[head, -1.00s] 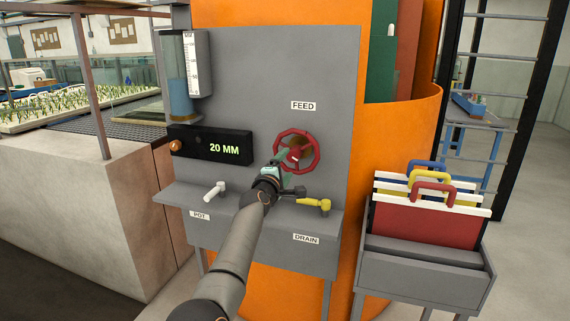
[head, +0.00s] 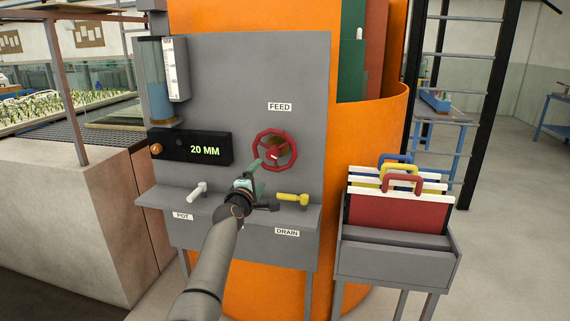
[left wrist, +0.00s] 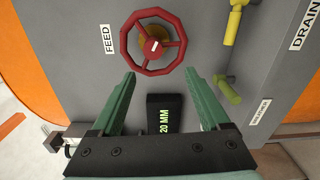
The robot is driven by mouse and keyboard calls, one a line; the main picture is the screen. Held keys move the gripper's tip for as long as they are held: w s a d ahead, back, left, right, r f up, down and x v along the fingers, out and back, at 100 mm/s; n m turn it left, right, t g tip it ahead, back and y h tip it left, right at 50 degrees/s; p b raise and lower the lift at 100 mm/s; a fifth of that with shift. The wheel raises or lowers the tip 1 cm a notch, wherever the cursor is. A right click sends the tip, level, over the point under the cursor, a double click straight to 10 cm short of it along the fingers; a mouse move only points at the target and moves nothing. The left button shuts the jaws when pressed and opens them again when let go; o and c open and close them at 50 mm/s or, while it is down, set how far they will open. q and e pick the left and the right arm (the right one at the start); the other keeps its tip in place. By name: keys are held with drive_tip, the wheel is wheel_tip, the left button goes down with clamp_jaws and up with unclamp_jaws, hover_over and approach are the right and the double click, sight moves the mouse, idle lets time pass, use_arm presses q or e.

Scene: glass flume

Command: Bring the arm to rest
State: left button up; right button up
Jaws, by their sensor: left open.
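My left gripper (head: 256,178) is open and empty. In the head view it is in front of the grey panel (head: 235,75), below and slightly left of the red FEED handwheel (head: 273,150). In the left wrist view the two green fingers of my left gripper (left wrist: 161,76) are spread wide with nothing between the tips. The red handwheel (left wrist: 153,42) shows beyond the tips, apart from them. My left forearm comes up from the bottom and hides part of the panel's lower shelf. My right gripper is not in view.
A display (head: 190,148) reads 20 MM. A white lever (head: 197,189) and a yellow DRAIN lever (head: 292,199) stick out from the shelf beside my gripper. A grey rack (head: 395,260) of handled boards stands at right. Open floor lies further right.

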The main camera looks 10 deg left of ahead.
use_arm(q)
drive_tip(key=s+a+f+m+g, duration=0.2)
drive_tip(key=s+f+m, duration=0.3)
drive_tip(key=s+f, duration=0.7)
drive_tip(key=s+a+f+m+g, duration=0.15)
drive_tip(key=s+f+m, duration=0.5)
drive_tip(key=f, duration=0.95)
drive_tip(key=s+d+f+m+g, duration=0.1)
drive_tip(key=s+d+f+m, duration=0.2)
drive_tip(key=s, duration=0.8)
drive_tip(key=s+d+f+m+g+h, duration=0.1)
drive_tip(key=s+d+f+m+g, duration=0.1)
drive_tip(key=s, duration=0.9)
drive_tip(key=s+d+f+m+g, duration=0.2)
drive_tip(key=s+d+f+m, duration=0.2)
drive_tip(key=s, duration=0.7)
drive_tip(key=shift+f+h, duration=0.25)
drive_tip(key=shift+h, duration=0.15)
drive_tip(key=shift+d, duration=0.1)
idle(1.4)
